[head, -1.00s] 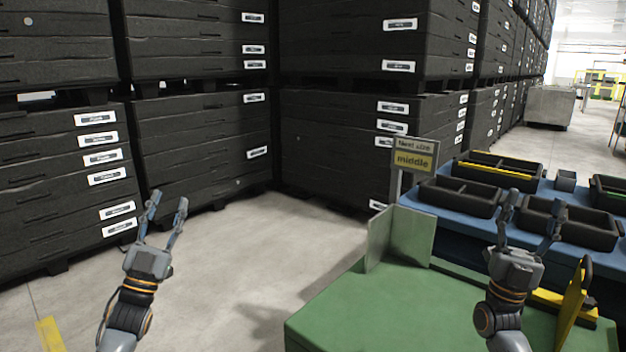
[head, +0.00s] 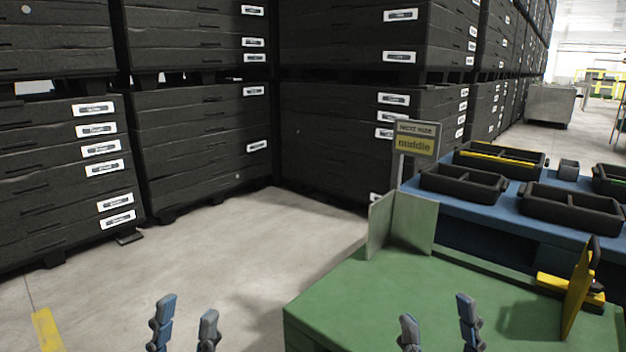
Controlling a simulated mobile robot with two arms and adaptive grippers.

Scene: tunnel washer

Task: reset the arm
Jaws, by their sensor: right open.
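My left gripper (head: 181,322) shows only its two fingers at the bottom edge, left of centre. They stand apart with bare floor between them, so it is open and empty. My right gripper (head: 439,322) shows its two fingers at the bottom edge, in front of the green table (head: 350,300). They are apart with nothing between them. Both wrists and arms are hidden below the picture's edge.
Black trays (head: 572,207) sit on a blue surface behind. Stacked black crates (head: 200,140) line the back; the floor at left is clear.

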